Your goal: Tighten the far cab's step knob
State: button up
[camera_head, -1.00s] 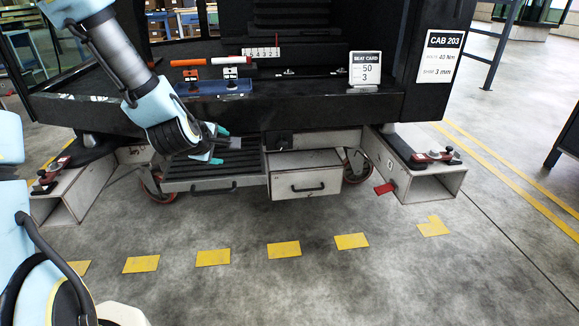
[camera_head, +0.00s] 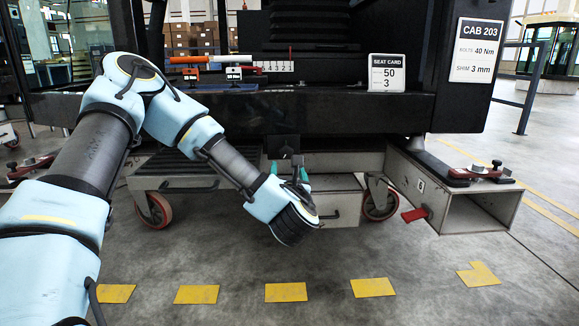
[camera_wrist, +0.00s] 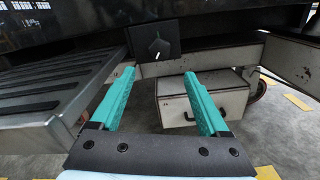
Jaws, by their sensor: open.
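The cab's black front beam (camera_head: 350,110) carries a dark square plate with a knob (camera_head: 282,146) under its lower edge. In the wrist view the knob (camera_wrist: 157,47) is dark, faceted and has a white mark pointing down. It sits straight ahead, centred beyond the fingertips. My gripper (camera_head: 288,172) is open and empty, with its teal fingers pointing up toward the knob. In the wrist view the gripper (camera_wrist: 158,75) shows a clear gap between the fingers; neither visibly touches the knob. The ribbed step (camera_wrist: 50,85) is at the left.
A drawer box (camera_wrist: 200,100) stands below and right of the knob. Red-wheeled castors (camera_head: 378,198) and a hollow metal outrigger (camera_head: 455,195) flank it. A CAB 203 sign (camera_head: 477,50) and a seat card (camera_head: 388,73) are above. Floor with yellow marks (camera_head: 285,292) is open in front.

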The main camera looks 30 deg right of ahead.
aim_at(286, 155)
jog(key=b+x, duration=0.3)
jog(key=x, duration=0.7)
jog(key=shift+w, duration=0.15)
grip_shut()
dwell(0.4)
